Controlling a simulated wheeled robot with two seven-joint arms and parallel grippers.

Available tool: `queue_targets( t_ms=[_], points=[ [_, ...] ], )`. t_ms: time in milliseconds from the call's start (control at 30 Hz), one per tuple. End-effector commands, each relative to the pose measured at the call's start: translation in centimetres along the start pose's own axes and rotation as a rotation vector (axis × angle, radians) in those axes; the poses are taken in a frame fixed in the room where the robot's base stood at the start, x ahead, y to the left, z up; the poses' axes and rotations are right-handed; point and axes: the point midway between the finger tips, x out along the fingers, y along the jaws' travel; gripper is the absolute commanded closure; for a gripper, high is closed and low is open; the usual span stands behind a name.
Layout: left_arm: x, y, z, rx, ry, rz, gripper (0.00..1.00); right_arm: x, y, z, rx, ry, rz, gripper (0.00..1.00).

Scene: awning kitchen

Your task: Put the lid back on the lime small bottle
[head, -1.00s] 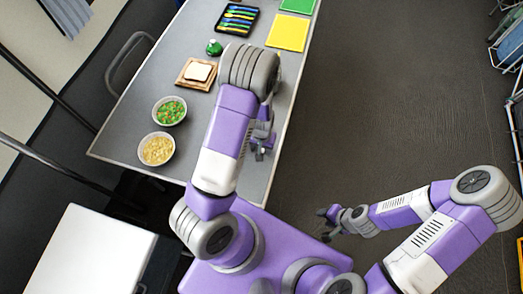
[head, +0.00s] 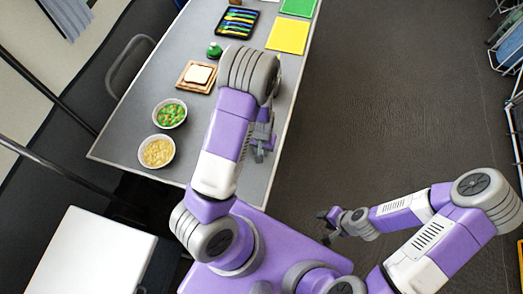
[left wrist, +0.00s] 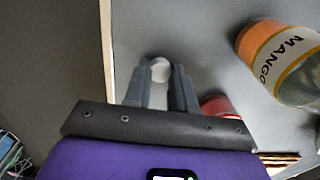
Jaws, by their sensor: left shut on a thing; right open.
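My left gripper (head: 260,150) is low over the right part of the grey table, partly hidden by my arm. In the left wrist view it is shut on a small white round thing (left wrist: 160,69), which looks like a lid. A small green bottle (head: 214,50) stands on the table beyond the bread board in the head view; I cannot read its label, so I cannot tell if it is the lime one. My right gripper (head: 328,228) is open and empty, off the table above the floor.
A bottle labelled MANGO (left wrist: 283,62) and a partly hidden red thing (left wrist: 218,107) are right of my left gripper in the wrist view. Bread on a board (head: 197,76), two food bowls (head: 157,152), a cutlery tray (head: 238,21) and a yellow mat (head: 288,34) are on the table.

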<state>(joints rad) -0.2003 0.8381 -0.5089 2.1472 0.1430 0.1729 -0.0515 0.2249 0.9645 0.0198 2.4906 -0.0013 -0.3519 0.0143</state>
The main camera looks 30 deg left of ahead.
Motion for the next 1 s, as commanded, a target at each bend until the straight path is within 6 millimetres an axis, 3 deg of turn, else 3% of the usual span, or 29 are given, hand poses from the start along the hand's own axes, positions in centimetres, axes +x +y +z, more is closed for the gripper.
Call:
queue_targets(
  t_ms=[200, 400, 567, 1000],
  points=[
    [-4.7, 0.1, -0.1, 0.002, 0.005, 0.002, 1.0, -1.4, -0.5, 0.1, 0.0, 0.0, 0.0, 0.57],
    [-8.1, 0.1, 0.0, 0.002, 0.003, 0.001, 1.0, -2.4, -0.9, 0.1, 0.0, 0.0, 0.0, 0.57],
    [-9.2, 0.0, 0.0, 0.0, 0.001, 0.001, 1.0, -2.6, -1.0, 0.1, 0.0, 0.0, 0.0, 0.57],
    [-9.7, 0.5, -0.2, 0.016, 0.003, 0.003, 1.0, -2.6, -0.9, 0.1, 0.0, 0.0, 0.0, 0.57]
  ],
)
